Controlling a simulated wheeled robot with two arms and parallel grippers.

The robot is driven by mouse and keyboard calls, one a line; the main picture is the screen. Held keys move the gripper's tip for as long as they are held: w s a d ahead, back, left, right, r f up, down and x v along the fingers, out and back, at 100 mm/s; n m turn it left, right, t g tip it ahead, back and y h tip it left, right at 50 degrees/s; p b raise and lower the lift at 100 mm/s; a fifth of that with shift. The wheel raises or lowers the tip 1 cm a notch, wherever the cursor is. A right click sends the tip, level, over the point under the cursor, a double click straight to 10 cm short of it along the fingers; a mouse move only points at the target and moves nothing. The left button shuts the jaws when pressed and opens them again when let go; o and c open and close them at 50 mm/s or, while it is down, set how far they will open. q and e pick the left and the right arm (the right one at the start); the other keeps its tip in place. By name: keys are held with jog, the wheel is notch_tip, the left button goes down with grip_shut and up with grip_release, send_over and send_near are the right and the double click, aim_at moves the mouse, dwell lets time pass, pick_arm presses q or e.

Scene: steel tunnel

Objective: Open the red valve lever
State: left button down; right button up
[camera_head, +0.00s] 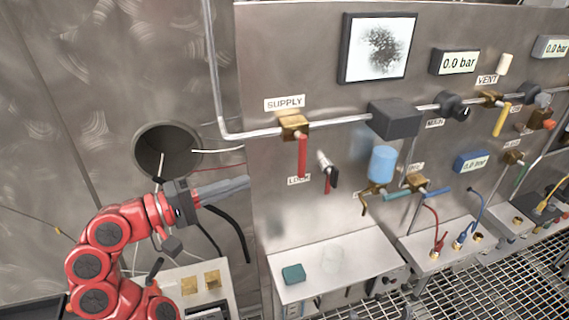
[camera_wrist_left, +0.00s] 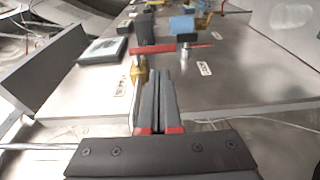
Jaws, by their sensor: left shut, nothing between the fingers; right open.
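The red valve lever (camera_head: 302,157) hangs straight down from a brass valve (camera_head: 294,125) on the pipe under the SUPPLY label. In the left wrist view the lever (camera_wrist_left: 153,48) lies across the picture just beyond my fingertips, with the brass valve (camera_wrist_left: 138,75) beside them. My left gripper (camera_head: 246,184) is shut and empty, pointing right toward the panel. In the head view its tips are left of and lower than the lever, with a visible gap. The left wrist view shows its closed grey fingers (camera_wrist_left: 156,74). My right gripper is in neither view.
A smaller lock handle (camera_head: 327,175) with red and black parts sits right of the lever. A grey box (camera_head: 394,119) is on the pipe. A shelf (camera_head: 335,272) with a teal block (camera_head: 293,273) is below. A round wall opening (camera_head: 166,150) with cables is behind my left arm.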

pick_arm(q)
jog(key=p, duration=0.4)
send_near(300, 154)
jog(key=w+d+f, duration=0.2)
jog(key=w+d, duration=0.1)
jog(key=d, duration=0.2)
jog(key=shift+w+d+f, duration=0.35)
jog(key=shift+w, duration=0.05)
